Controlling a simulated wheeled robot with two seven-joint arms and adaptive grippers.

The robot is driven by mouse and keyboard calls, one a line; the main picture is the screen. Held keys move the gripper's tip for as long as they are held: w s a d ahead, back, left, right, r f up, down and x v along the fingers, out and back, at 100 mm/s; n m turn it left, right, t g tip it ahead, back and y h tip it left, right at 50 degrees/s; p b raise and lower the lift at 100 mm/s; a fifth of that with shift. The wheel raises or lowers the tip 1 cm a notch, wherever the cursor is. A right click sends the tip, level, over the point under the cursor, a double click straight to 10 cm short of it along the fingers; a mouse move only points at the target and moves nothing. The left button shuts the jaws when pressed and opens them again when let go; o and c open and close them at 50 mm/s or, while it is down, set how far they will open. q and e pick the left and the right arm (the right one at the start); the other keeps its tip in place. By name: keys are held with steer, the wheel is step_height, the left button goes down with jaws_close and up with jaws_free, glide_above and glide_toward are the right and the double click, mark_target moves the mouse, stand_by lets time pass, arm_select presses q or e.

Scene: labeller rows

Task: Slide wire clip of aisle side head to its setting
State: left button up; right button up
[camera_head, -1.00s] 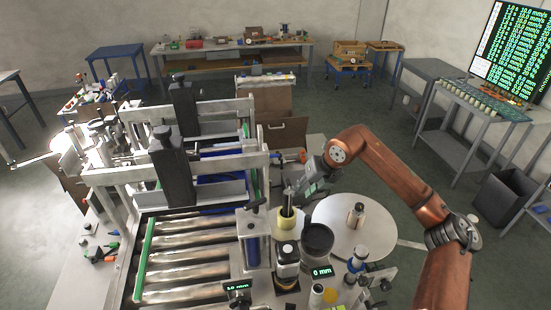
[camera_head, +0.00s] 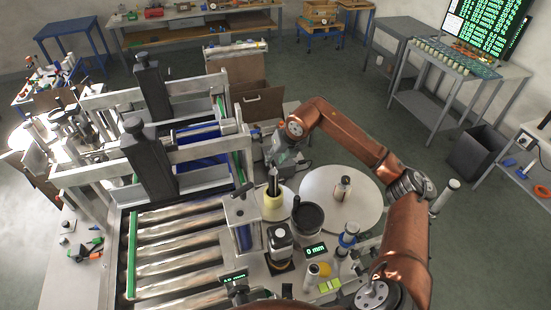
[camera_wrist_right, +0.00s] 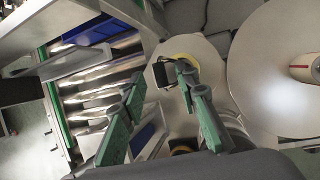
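The labeller head on the aisle side has a large pale disc (camera_head: 358,203) with a small spool at its middle, a yellow-ringed roll (camera_head: 273,207), a dark round cup (camera_head: 307,218) and a display reading 0 mm (camera_head: 315,250). I cannot tell the wire clip apart from the other small parts. My right gripper (camera_head: 274,178) is just above the yellow-ringed roll. Nothing is visibly held. My left gripper does not show.
The roller conveyor (camera_head: 180,245) and its metal frames (camera_head: 165,92) lie left of the head.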

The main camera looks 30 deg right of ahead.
steer(key=shift+f, duration=0.25)
steer(key=shift+w, duration=0.1)
jaws_close()
stand_by(0.5)
